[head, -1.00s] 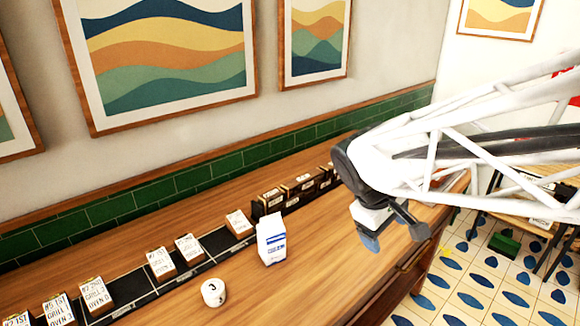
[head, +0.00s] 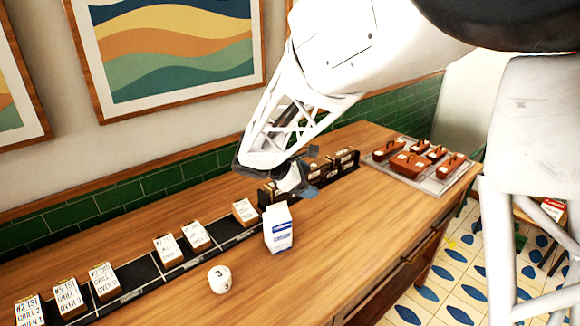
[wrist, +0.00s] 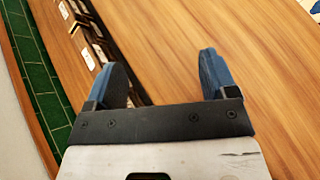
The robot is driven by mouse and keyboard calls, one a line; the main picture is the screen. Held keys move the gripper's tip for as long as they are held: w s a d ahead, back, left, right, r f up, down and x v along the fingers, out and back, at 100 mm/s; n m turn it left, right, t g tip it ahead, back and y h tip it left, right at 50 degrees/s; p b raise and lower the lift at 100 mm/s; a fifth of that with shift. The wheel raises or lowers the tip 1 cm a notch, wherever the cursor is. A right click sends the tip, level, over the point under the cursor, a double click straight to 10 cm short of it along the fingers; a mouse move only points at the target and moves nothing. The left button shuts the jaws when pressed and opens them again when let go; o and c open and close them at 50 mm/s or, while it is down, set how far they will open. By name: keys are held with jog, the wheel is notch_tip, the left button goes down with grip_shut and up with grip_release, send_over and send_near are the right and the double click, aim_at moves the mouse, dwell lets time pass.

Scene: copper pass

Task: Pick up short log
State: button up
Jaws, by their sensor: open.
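My gripper (head: 300,188) is open and empty above the counter, over the near end of a dark rack (head: 352,168) with several dark, white-labelled pieces. Its two blue fingers also show apart in the wrist view (wrist: 163,75), with bare wood between and beyond them. The rack lies at the upper left of the wrist view (wrist: 104,52). I cannot tell which thing is the short log; the rack labels are too small to read, and my gripper hides part of the rack.
A white-and-blue carton (head: 279,232) stands in front of the rack. A white round timer-like thing (head: 220,279) is nearer. A black rail with several ticket blocks (head: 104,279) runs left. A tray (head: 447,184) of brown handled blocks is at the far end.

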aim_at(262, 194)
jog(key=w+a+f+n+t, duration=0.2)
jog(key=w+a+f+n, duration=0.1)
jog(key=a, duration=0.5)
jog(key=w+a+f+n+t, duration=0.2)
jog(key=w+a+f+n, duration=0.2)
jog(key=a, duration=0.4)
jog(key=shift+w+f+h, duration=0.25)
jog(key=shift+h, duration=0.05)
jog(key=shift+x, duration=1.3)
jog(key=shift+w, duration=0.1)
jog(key=shift+x, duration=2.55)
jog(key=shift+c, duration=0.4)
jog(key=c, duration=1)
